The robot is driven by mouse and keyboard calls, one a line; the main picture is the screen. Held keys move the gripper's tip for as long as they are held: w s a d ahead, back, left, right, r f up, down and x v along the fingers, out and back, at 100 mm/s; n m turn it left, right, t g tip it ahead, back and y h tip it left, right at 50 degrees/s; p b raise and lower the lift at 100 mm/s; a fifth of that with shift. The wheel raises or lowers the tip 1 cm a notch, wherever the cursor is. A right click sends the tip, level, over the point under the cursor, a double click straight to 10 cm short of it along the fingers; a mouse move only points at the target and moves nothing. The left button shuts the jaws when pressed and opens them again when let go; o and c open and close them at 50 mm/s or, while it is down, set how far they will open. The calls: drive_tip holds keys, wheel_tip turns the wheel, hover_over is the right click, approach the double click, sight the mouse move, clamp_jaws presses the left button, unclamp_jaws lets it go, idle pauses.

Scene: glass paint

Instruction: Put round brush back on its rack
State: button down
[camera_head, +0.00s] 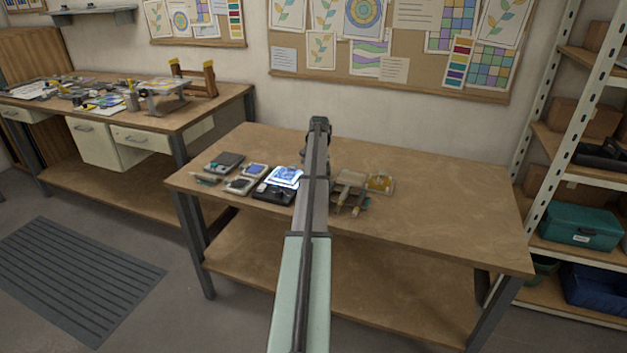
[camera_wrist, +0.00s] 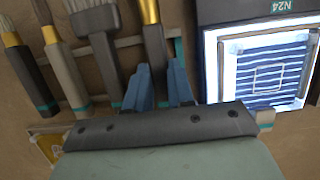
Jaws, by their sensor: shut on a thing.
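In the wrist view my gripper (camera_wrist: 160,75) has its two blue fingers on either side of the dark handle of a brush (camera_wrist: 154,45) with a gold ferrule. I take this for the round brush; its bristles are out of the picture. The handle's lower end is hidden by the gripper. The rack shows as a pale bar (camera_wrist: 130,41) running behind the handles. I cannot tell whether the held brush rests on it. In the head view the rack (camera_head: 350,180) area is just right of my arm, which hides the gripper.
A wide grey brush (camera_wrist: 100,45) stands close left of the held one, with other brushes (camera_wrist: 25,65) beyond. A lit panel (camera_wrist: 265,65) is close on the right. The table's right side (camera_head: 460,215) is clear.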

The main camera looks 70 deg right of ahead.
drive_tip(key=shift+f, duration=0.25)
idle(0.6)
drive_tip(key=c, duration=0.9)
unclamp_jaws()
drive_tip(key=v, duration=1.2)
